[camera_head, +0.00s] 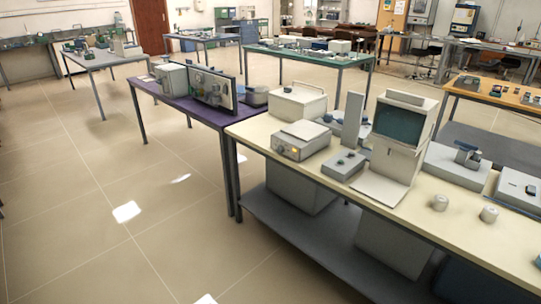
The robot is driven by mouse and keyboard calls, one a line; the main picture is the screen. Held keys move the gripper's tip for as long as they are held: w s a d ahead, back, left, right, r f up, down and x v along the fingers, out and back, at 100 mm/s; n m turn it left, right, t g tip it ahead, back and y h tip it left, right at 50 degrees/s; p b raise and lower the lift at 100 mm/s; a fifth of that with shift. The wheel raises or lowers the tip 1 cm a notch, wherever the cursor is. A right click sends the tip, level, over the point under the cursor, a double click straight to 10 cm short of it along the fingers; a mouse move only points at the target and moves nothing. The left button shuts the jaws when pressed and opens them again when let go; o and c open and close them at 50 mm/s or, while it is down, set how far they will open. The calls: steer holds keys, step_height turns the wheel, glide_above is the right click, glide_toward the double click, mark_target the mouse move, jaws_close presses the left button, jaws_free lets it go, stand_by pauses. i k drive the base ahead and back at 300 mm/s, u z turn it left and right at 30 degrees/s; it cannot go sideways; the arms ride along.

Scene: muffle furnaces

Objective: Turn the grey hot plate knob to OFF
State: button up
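A low grey box with a flat pale top (301,139) looks like the hot plate. It stands at the left end of the cream-topped bench (262,133). Its front face carries small controls and a small orange-yellow spot. The knob on it is too small to make out, and I cannot tell its setting. My gripper and arm are not in this view.
Beside it are a larger cream box (298,102), a small grey unit with knobs (344,165) and a tall device with a dark screen (400,125). A purple table (205,112) adjoins on the left. Open tiled floor (110,180) lies left of the benches.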

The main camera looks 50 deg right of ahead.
mark_target(280, 150)
steer(key=z, duration=0.15)
steer(key=i, duration=0.95)
steer(key=u, duration=0.1)
